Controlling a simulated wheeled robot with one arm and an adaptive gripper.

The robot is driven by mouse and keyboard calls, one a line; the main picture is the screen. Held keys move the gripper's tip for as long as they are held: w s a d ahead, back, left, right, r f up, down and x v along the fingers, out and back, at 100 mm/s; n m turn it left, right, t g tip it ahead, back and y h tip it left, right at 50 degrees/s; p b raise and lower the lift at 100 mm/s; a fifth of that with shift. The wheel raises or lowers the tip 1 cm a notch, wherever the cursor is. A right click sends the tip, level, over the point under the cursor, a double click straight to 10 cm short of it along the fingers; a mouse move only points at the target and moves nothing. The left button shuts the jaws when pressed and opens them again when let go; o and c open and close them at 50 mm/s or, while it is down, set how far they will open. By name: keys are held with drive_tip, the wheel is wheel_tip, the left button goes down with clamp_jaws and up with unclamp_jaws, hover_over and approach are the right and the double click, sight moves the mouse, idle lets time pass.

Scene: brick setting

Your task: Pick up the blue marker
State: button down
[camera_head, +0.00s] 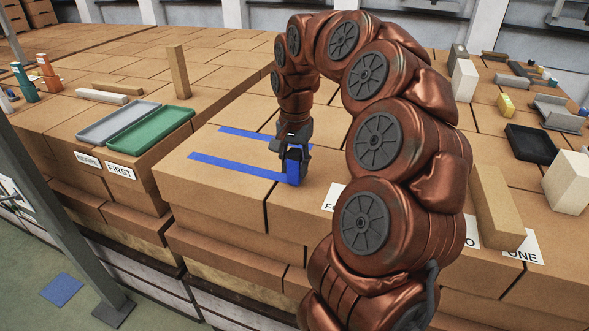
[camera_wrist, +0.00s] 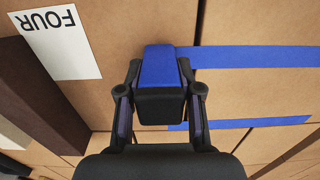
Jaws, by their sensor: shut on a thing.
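The blue marker (camera_wrist: 160,66) is a short blocky blue piece with a dark end facing the wrist camera. It also shows in the head view (camera_head: 293,173), upright below my fingers. My gripper (camera_head: 292,150) points down and is shut on it; in the wrist view one finger of my gripper (camera_wrist: 160,100) presses each side. The marker is at the near right end of a blue tape strip (camera_head: 235,167) on the cardboard boxes. I cannot tell whether its bottom touches the box top.
A second blue tape strip (camera_head: 245,134) lies behind. A grey tray (camera_head: 118,120) and a green tray (camera_head: 150,128) are at left, near an upright wooden block (camera_head: 178,72). A FOUR label (camera_wrist: 58,42) lies beside the gripper. Several blocks and a black tray (camera_head: 531,143) stand at right.

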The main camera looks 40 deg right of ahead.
sight(295, 153)
drive_tip(key=shift+r+b, duration=0.85)
drive_tip(key=shift+r, duration=0.7)
drive_tip(key=shift+s+r, duration=0.15)
drive_tip(key=s+a+r+b, duration=0.1)
drive_tip(key=s+a+b, duration=0.2)
drive_tip(key=s, duration=1.2)
drive_tip(key=shift+s+a+r+b, duration=0.2)
drive_tip(key=shift+r+b, duration=0.05)
drive_tip(key=shift+b, duration=0.9)
